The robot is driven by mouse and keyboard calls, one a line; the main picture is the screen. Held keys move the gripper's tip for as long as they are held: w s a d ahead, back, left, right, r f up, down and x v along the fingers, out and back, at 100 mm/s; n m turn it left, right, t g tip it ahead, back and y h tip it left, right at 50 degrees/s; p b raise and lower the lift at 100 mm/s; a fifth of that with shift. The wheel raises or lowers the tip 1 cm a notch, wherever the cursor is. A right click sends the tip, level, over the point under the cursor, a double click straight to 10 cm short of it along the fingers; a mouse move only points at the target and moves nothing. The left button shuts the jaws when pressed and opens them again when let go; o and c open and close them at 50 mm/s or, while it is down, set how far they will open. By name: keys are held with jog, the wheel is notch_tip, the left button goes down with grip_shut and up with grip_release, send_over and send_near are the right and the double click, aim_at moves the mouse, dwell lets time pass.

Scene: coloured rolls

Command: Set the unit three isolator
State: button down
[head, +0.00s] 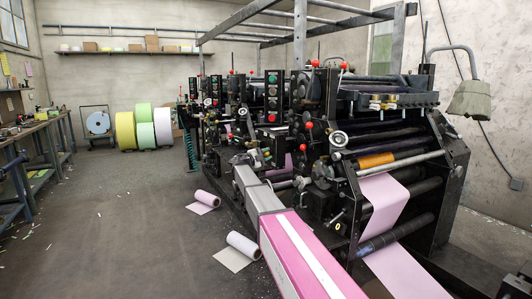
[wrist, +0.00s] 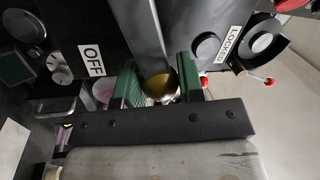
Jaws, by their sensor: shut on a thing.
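In the wrist view my gripper (wrist: 158,82), with two green fingers, is closed about the near end of a grey bar-shaped handle (wrist: 150,36), which appears to be the isolator's. A round brass-coloured part (wrist: 162,84) shows between the fingers. The handle runs away from the fingers across a dark panel. An OFF label (wrist: 92,60) is to its left and a LOCKED label (wrist: 233,46) to its right. The fingertips' exact contact is partly hidden. In the head view my arm reaches to the printing press (head: 300,140); the isolator and fingers cannot be made out there.
Knobs (wrist: 207,46) and a red-tipped lever (wrist: 262,79) sit close by on the right. A workbench (head: 40,135) stands at far left, with open floor between.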

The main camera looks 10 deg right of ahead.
jog(key=shift+s+f+m, duration=0.1)
jog(key=shift+f+m, duration=0.2)
jog(key=shift+m, duration=0.1)
jog(key=c, duration=0.7)
grip_release()
jog(key=shift+c, duration=0.2)
jog(key=v, duration=1.1)
